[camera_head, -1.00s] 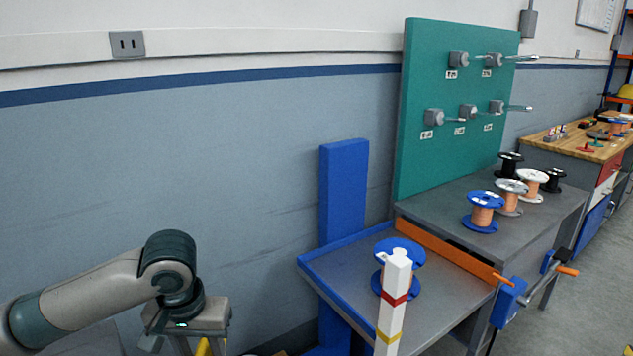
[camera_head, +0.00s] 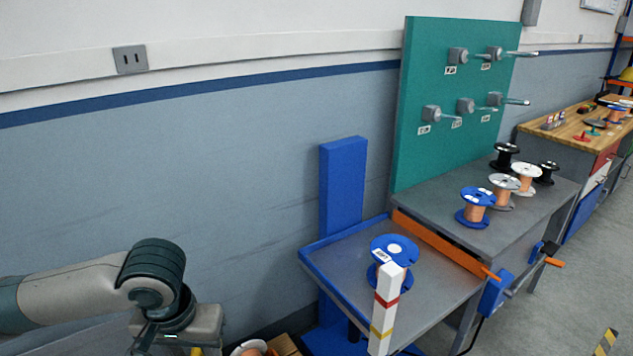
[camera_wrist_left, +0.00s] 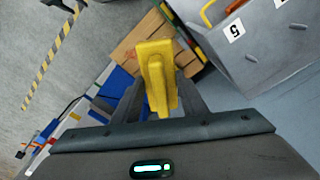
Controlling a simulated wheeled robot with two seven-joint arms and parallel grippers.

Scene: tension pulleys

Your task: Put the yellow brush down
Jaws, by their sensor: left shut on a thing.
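The yellow brush (camera_wrist_left: 155,68) is between the fingers of my left gripper (camera_wrist_left: 158,100) in the left wrist view, and the gripper is shut on it. It is held above the floor, pointing away from the wrist. In the head view my left arm comes in at the lower left, and the gripper body (camera_head: 178,325) shows at the bottom edge. Its fingertips are below the frame there; only a sliver of yellow shows under it. My right gripper is not in view.
A grey table with a blue rim (camera_head: 318,272) holds a blue spool (camera_head: 394,250). A striped post (camera_head: 387,305) stands before it. A grey bench (camera_head: 535,205) carries several spools beside a green peg board (camera_head: 420,155). A wooden pallet or box (camera_wrist_left: 140,38) lies below the brush.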

